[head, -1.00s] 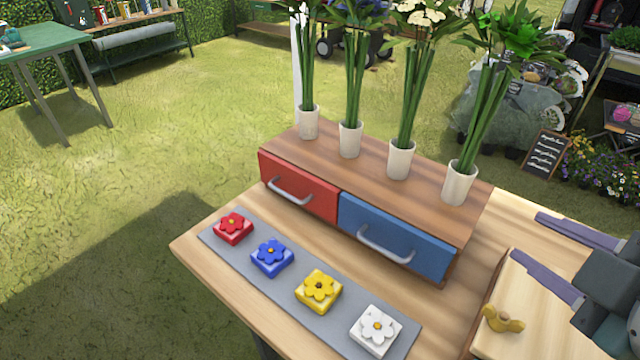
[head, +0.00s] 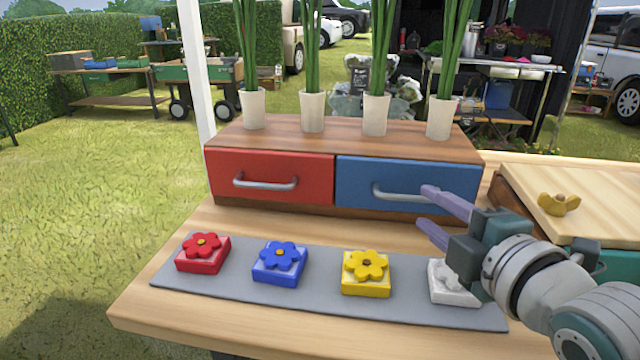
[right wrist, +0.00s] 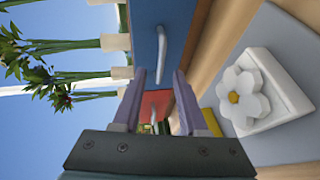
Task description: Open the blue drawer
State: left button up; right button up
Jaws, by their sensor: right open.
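The blue drawer (head: 362,184) is the right-hand front of a wooden cabinet (head: 290,139) and looks shut. Its grey handle (head: 405,194) is a horizontal bar; its right end is partly hidden by a finger of my right gripper. My right gripper (head: 432,208) is open and empty, in front of the blue drawer's right half. In the right wrist view the blue drawer (right wrist: 146,22) and its handle (right wrist: 161,50) lie ahead of the open fingers (right wrist: 160,100), with nothing between them. My left gripper does not show.
A red drawer (head: 310,176) sits left of the blue one. Several flower blocks, such as the yellow one (head: 367,287), stand on a grey mat (head: 215,287) in front. Several white vases (head: 375,115) stand on the cabinet. A wooden-lidded box (head: 600,215) is at the right.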

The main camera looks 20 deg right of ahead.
aim_at(411, 199)
jog(key=shift+b+x, duration=0.35)
jog(key=shift+x, duration=1.55)
jog(key=shift+a, duration=0.1)
grip_shut()
